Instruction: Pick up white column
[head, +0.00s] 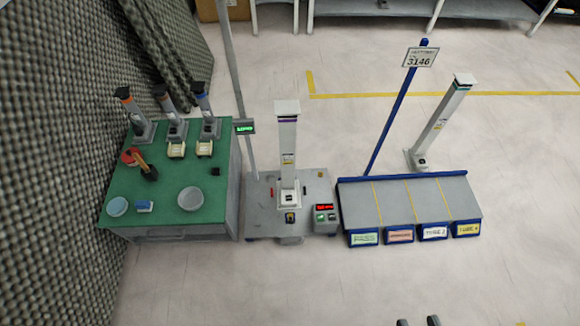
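A white column (287,145) with a flat square top and dark bands near it stands upright on a grey platform at the picture's centre. A second white column (441,121) of similar look stands farther right, on the floor behind a sloped grey rack. I cannot tell from the picture which one the task names. My gripper (418,322) shows only as two dark fingertips at the bottom edge. They are apart with bare floor between them, well in front of both columns. The rest of the gripper is out of frame.
The grey platform (262,222) carries a small box with a red display (325,212). The blue-edged rack (400,205) bears labelled bins. A green table (160,215) with bowls and several devices stands left, by foam walls (50,120). A blue sign pole (394,115) rises behind the rack. The front floor is clear.

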